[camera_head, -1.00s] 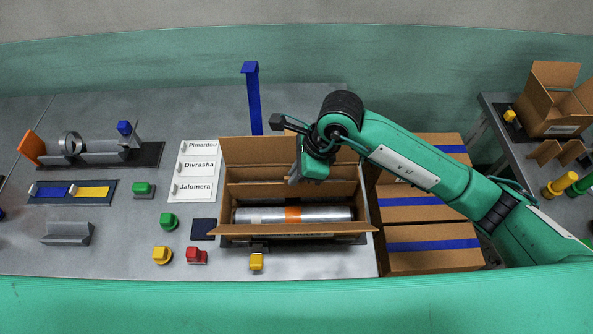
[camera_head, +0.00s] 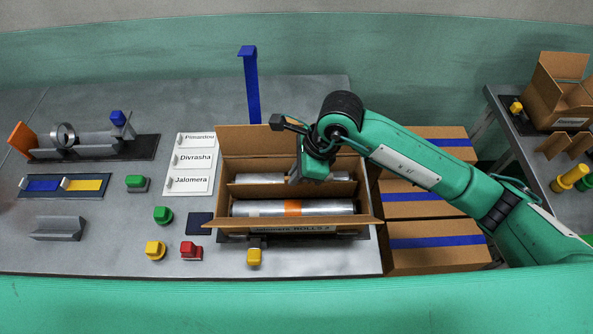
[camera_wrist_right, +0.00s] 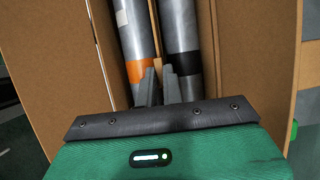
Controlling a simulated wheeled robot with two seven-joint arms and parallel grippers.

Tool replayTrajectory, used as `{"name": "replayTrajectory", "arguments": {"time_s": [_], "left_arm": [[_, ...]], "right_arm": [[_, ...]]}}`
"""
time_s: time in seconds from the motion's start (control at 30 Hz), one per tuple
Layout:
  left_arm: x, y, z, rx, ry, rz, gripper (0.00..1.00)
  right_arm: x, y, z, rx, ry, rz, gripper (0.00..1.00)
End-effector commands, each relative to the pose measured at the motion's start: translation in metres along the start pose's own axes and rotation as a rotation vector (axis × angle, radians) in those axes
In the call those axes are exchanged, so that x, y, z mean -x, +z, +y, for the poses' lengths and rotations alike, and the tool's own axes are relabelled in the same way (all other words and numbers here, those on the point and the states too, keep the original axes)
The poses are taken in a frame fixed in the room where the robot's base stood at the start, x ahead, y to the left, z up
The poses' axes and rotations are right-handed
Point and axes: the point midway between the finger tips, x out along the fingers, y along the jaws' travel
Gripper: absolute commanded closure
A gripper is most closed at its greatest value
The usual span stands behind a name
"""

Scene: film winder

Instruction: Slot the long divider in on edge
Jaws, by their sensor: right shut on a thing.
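The long divider (camera_head: 258,189) is a thin brown cardboard strip. It stands on edge lengthwise inside the open carton (camera_head: 235,140), between two silver rolls. The front roll (camera_head: 260,208) has an orange band and the back roll (camera_head: 262,178) shows a black band in the wrist view (camera_wrist_right: 183,62). My right gripper (camera_head: 308,180) reaches down into the carton and is shut on the divider. Its fingers (camera_wrist_right: 159,88) sit between the two rolls in the wrist view and hide part of the strip. Whether the divider's lower edge touches the floor is hidden. My left gripper is not in view.
The carton's flaps are folded outward. Closed cartons with blue tape (camera_head: 430,235) stand to its right. A label sheet (camera_head: 190,165), coloured buttons (camera_head: 191,251) and a blue post (camera_head: 250,85) are near it. The table's front left is mostly clear.

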Motion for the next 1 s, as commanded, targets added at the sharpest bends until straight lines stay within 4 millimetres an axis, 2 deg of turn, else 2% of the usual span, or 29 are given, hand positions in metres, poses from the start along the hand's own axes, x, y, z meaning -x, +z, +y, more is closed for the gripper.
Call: {"name": "replayTrajectory", "arguments": {"time_s": [0.7, 1.0], "left_arm": [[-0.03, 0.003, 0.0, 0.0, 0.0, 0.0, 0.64], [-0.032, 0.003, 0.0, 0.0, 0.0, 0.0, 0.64]], "right_arm": [[-0.029, -0.012, 0.0, 0.0, 0.0, 0.0, 1.0], [-0.031, -0.013, 0.0, 0.0, 0.0, 0.0, 1.0]]}}
